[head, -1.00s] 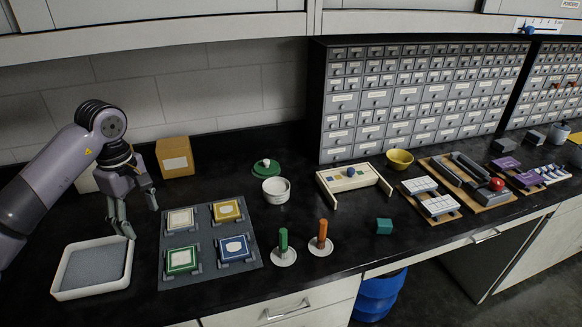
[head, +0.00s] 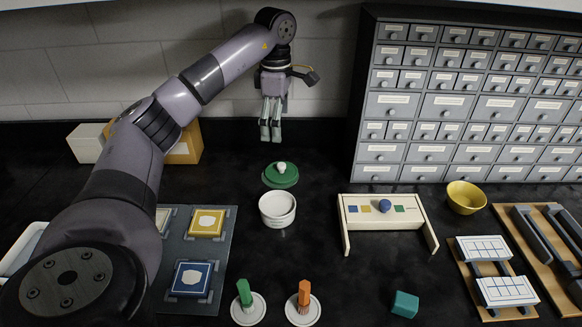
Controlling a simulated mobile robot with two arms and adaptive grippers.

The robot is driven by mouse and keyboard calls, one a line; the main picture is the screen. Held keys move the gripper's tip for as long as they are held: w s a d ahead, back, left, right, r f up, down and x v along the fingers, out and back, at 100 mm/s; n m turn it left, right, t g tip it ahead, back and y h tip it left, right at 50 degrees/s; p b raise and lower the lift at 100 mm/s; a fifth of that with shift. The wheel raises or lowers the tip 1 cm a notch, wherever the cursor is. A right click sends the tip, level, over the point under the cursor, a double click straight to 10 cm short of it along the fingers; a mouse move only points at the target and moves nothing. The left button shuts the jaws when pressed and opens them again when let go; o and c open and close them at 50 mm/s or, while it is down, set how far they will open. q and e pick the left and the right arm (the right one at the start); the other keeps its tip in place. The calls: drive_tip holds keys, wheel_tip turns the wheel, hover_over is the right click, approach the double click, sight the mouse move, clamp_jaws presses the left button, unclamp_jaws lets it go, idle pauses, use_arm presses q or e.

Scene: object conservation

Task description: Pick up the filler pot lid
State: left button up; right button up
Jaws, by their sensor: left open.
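The filler pot lid appears to be the round green lid (head: 272,180) with a white knob, lying flat on the black counter. A white round pot (head: 277,216) stands uncovered just in front of it, apart from the lid. My left gripper (head: 270,138) points down above and slightly behind the lid in the picture, open and empty, with a clear gap between its fingertips and the knob. My right gripper is not in view.
A grey mat (head: 228,240) with coloured framed tiles lies at left, partly hidden by my arm. A wooden stand (head: 360,222), a yellow bowl (head: 466,198) and a drawer cabinet (head: 440,150) are at right. Green and orange pegs on white discs and a teal block (head: 405,304) sit in front.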

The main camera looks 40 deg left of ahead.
use_arm(q)
approach(283, 166)
drive_tip(key=shift+s+a+f, duration=0.25)
drive_tip(key=shift+a+f, duration=0.1)
drive_tip(key=shift+a, duration=0.15)
wheel_tip(283, 166, down, 4)
drive_tip(key=shift+w+d+r+p, duration=0.1)
drive_tip(key=shift+w+p, duration=0.05)
drive_tip(key=shift+p, duration=0.15)
drive_tip(key=shift+f, duration=0.25)
drive_tip(key=f, duration=0.1)
drive_tip(key=f+p, duration=0.1)
drive_tip(key=f, duration=0.3)
drive_tip(key=shift+w+d, duration=0.25)
drive_tip(key=shift+w, duration=0.1)
drive_tip(key=shift+f, duration=0.2)
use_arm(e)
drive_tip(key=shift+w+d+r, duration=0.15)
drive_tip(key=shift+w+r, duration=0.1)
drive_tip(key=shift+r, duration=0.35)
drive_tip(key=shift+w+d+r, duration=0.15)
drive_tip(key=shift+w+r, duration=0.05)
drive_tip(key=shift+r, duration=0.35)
use_arm(q)
drive_tip(key=shift+c, duration=0.4)
